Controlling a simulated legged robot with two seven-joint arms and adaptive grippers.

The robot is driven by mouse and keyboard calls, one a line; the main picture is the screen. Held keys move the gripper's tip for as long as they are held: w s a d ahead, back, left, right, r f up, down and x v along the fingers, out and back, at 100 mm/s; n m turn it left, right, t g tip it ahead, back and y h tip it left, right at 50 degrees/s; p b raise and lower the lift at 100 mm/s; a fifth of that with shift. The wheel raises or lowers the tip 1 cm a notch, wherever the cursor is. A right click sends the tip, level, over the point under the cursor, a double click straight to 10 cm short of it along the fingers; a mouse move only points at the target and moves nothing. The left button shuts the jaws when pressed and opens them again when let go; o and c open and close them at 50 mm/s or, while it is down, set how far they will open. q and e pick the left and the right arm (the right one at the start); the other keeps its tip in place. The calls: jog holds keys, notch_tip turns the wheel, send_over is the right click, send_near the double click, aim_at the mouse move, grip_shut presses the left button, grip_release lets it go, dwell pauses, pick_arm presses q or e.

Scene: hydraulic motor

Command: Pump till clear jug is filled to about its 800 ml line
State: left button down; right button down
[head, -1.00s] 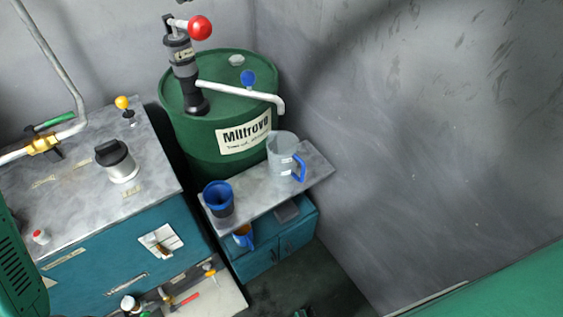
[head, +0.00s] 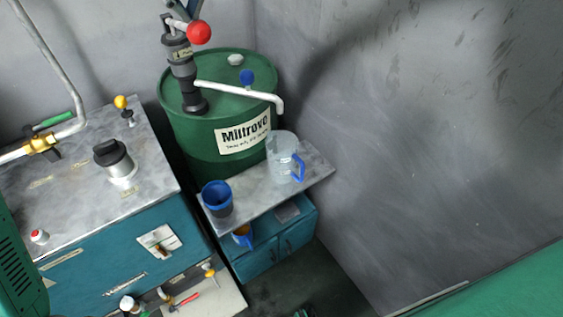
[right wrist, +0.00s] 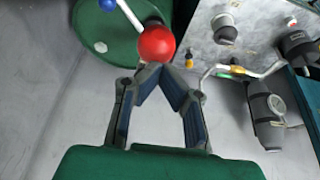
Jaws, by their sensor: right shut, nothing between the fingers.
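The clear jug (head: 281,153) with a blue handle stands upright on the metal shelf (head: 313,170), beneath the end of the white spout (head: 240,91). Its liquid level and marks are too small to read. The black and grey hand pump (head: 186,75) stands on the green drum (head: 224,133). Its red ball knob (head: 198,32) is at the top. My right gripper (head: 184,12) is at the top edge, just above the knob. In the right wrist view the fingers (right wrist: 161,68) meet at their tips, empty, with the red knob (right wrist: 156,42) just beyond them. My left gripper is out of view.
A blue cup (head: 217,198) stands left of the jug on the shelf. A blue valve knob (head: 247,77) rises over the spout. A workbench (head: 70,205) with a black-lidded canister (head: 115,160) is at left. A bare grey wall (head: 430,130) closes the right side.

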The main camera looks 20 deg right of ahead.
aim_at(204, 23)
jog(key=f, duration=0.1)
jog(key=d+f, duration=0.1)
jog(key=f, duration=0.1)
jog(key=shift+d+f, duration=0.2)
jog(key=shift+d, duration=0.1)
jog(key=shift+f, duration=0.35)
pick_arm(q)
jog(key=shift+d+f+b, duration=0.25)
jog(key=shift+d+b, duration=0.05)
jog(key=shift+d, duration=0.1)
pick_arm(e)
notch_tip(204, 23, down, 8)
jog(key=shift+a, duration=0.4)
